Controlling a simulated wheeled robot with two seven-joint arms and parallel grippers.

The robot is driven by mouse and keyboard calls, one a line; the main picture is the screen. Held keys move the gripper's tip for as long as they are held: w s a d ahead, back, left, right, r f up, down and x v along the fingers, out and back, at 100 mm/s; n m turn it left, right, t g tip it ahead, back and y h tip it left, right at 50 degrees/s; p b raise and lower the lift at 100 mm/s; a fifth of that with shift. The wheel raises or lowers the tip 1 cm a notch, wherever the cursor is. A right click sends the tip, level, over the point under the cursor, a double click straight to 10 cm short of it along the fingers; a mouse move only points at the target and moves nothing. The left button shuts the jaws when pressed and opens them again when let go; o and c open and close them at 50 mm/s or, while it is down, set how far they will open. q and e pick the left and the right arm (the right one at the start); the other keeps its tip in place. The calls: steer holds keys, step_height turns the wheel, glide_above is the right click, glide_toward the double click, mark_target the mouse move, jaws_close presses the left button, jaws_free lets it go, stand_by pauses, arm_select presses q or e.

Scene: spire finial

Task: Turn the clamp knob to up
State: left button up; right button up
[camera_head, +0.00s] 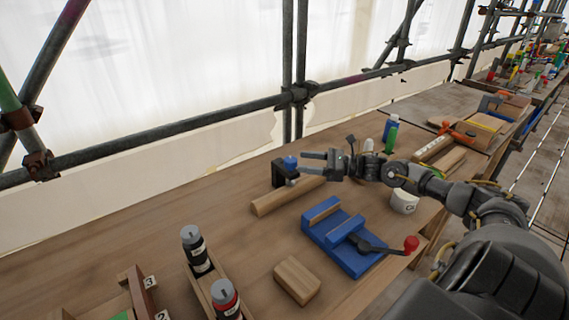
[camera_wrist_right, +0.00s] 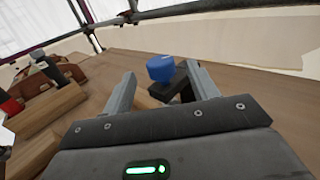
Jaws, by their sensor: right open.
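The clamp is a small black bracket (camera_head: 281,176) on the workbench, with a blue knob (camera_head: 290,163) on its top. My right gripper (camera_head: 309,165) comes in from the right, open and empty, its fingertips pointing at the knob from a short distance. In the right wrist view the blue knob (camera_wrist_right: 160,67) shows between the two spread fingertips, nearer the right one. The knob's pointing direction cannot be told. Part of the black bracket (camera_wrist_right: 172,91) shows below it. My left gripper is not in view.
A wooden bar (camera_head: 277,199) lies beside the clamp. A blue vise (camera_head: 345,255) with a red-ended handle, a wood block (camera_head: 297,281) and spray cans (camera_head: 195,250) stand nearer the front. A scaffold rail (camera_head: 220,121) runs behind the bench. A white cup (camera_head: 404,202) stands under my right arm.

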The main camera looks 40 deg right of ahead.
mark_target(287, 159)
steer(key=x, duration=0.6)
steer(key=shift+w+a+r+p, duration=0.1)
steer(key=shift+w+a+p, duration=0.1)
steer(key=shift+p, duration=0.15)
steer(key=shift+w+a, duration=0.3)
steer(key=shift+w, duration=0.05)
